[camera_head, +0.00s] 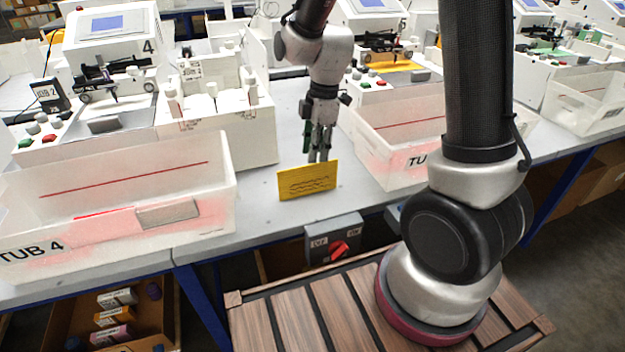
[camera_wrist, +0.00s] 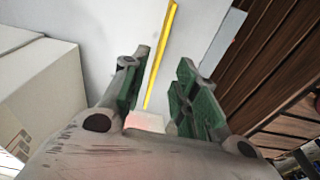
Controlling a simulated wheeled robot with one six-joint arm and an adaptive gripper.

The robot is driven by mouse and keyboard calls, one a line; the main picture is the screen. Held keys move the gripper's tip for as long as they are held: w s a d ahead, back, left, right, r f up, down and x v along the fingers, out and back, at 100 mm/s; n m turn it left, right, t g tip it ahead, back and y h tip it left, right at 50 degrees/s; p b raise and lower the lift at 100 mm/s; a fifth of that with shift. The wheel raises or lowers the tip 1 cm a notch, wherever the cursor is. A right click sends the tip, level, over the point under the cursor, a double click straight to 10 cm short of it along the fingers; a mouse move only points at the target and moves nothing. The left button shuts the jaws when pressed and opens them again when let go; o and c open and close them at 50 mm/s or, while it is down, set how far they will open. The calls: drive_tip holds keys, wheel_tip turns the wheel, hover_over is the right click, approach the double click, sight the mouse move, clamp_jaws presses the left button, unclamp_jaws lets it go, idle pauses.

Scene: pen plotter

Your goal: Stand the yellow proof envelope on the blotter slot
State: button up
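The yellow proof envelope (camera_head: 308,181) stands on edge on the grey table near its front edge, with dark wavy lines on its face. In the wrist view it shows edge-on as a thin yellow strip (camera_wrist: 160,57). My gripper (camera_head: 318,157) points down just behind and above its top edge in the head view. In the wrist view the green-padded fingers (camera_wrist: 160,95) are apart, with the strip's near end between them and a gap to the right finger. I cannot pick out the blotter slot for certain; a pale pinkish patch (camera_wrist: 146,121) shows between the fingers.
Tub 4 (camera_head: 20,262) stands left of the envelope, and another white tub (camera_head: 385,180) stands to the right. A white housing with posts (camera_head: 232,140) is behind left. A grey switch box with a red knob (camera_head: 338,245) hangs below the table edge.

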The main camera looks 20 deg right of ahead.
hover_over(309, 194)
wheel_tip(309, 194, down, 8)
drive_tip(key=shift+w+r, duration=0.1)
drive_tip(key=shift+r, duration=0.1)
clamp_jaws()
